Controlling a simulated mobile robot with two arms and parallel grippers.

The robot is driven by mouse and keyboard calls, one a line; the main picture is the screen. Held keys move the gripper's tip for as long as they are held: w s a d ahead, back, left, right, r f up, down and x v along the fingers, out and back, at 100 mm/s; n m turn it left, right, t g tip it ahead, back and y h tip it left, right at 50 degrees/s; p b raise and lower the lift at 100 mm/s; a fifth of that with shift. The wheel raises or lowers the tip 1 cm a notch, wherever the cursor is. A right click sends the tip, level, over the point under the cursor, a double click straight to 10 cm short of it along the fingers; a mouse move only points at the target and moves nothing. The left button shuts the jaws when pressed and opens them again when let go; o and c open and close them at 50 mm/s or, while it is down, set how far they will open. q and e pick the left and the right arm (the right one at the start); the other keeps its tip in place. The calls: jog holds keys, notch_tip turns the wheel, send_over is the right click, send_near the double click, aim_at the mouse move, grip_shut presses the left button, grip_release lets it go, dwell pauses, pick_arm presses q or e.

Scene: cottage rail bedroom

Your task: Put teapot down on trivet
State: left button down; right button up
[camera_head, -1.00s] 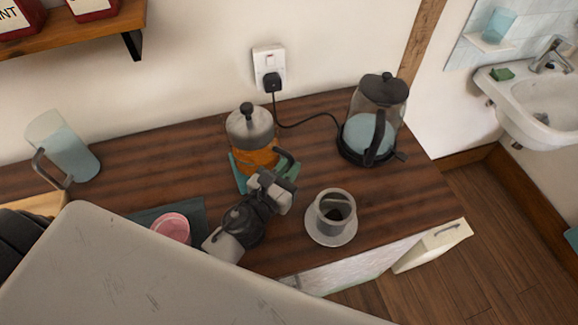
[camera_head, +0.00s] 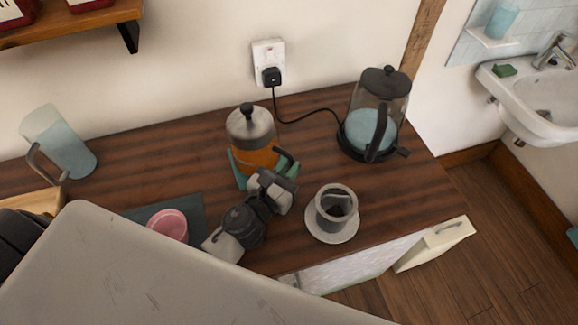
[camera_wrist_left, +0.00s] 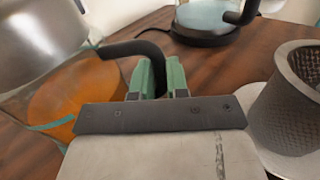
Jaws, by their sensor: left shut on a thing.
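The teapot (camera_head: 254,158) has a steel lid with a black knob, a clear body with orange tea and a black handle. It stands upright at the middle of the wooden counter. My left gripper (camera_head: 288,166) comes from the front and is shut on the teapot's handle. In the left wrist view the green fingers (camera_wrist_left: 160,77) close around the black handle (camera_wrist_left: 132,47), with the teapot (camera_wrist_left: 75,95) at left. My right gripper is not in view.
A metal filter cup on a saucer (camera_head: 332,236) stands close right of my left gripper. An electric kettle (camera_head: 349,152) stands at the back right, its cord running to the wall socket. A glass jug (camera_head: 68,150) is at left, a pink item (camera_head: 168,224) on a dark mat in front.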

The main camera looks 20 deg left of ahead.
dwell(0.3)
pick_arm(q)
jog(key=c, duration=1)
grip_release()
jog(key=shift+c, duration=0.2)
jog(key=shift+f, duration=0.2)
jog(key=b+v, duration=0.4)
jog(key=v, duration=0.5)
jog(key=shift+s, duration=0.4)
jog(key=shift+s+a+r+b, duration=0.1)
jog(key=shift+s+a+b, duration=0.05)
jog(key=shift+s+b, duration=0.3)
